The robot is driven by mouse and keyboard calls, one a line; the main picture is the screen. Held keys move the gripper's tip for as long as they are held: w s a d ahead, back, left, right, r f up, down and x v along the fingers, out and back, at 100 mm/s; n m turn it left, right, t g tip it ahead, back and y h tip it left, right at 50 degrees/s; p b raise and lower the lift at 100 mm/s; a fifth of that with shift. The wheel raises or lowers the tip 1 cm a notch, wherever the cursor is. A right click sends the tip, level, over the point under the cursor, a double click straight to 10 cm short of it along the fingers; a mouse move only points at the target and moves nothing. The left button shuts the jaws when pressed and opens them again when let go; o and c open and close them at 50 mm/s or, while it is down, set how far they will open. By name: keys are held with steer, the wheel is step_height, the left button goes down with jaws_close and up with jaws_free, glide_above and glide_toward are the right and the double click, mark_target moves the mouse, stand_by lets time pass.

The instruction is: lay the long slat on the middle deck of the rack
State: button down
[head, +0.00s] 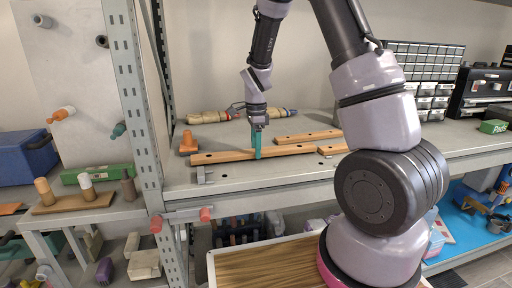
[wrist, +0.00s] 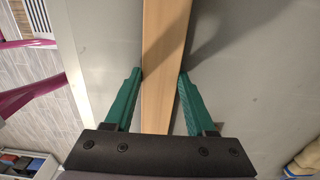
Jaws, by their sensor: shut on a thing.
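The long slat (head: 222,156) is a light wooden strip with dark holes, lying along the front of the grey bench top. My gripper (head: 257,154) points down with its green fingers on either side of the slat, shut on it near its middle. In the wrist view the slat (wrist: 164,65) runs between the two green fingertips (wrist: 160,76). It looks to be at or just over the bench top; any small gap cannot be told. I cannot clearly pick out the rack's middle deck; a wood-topped surface with a pale rim (head: 262,262) shows low in front.
Two shorter slats (head: 308,136) (head: 331,150) lie close by on the bench. An orange block (head: 188,143) and a grey bracket (head: 203,174) are near the slat's left end. A perforated metal post (head: 133,105) stands at left. Drawer units (head: 425,70) stand at the back right.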

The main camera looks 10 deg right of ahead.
steer(key=shift+f, duration=0.35)
steer(key=shift+c, duration=0.7)
jaws_free()
steer(key=shift+r, duration=0.1)
step_height(320, 180, up, 11)
steer(key=shift+f, duration=0.2)
steer(key=s+d+r+n+t+y, duration=0.1)
steer(key=s+d+r+n+t, duration=0.2)
steer(key=s+r+n, duration=0.4)
steer(key=s+d+r+n+t+y, duration=0.1)
steer(key=s+d+r+n+t, duration=0.1)
steer(key=s+r+n+t, duration=0.2)
steer(key=s+r+n, duration=0.3)
steer(key=s+r, duration=0.4)
steer(key=s, duration=0.4)
steer(key=shift+s+d+r, duration=0.15)
steer(key=shift+d+r, duration=0.15)
steer(key=shift+d, duration=0.1)
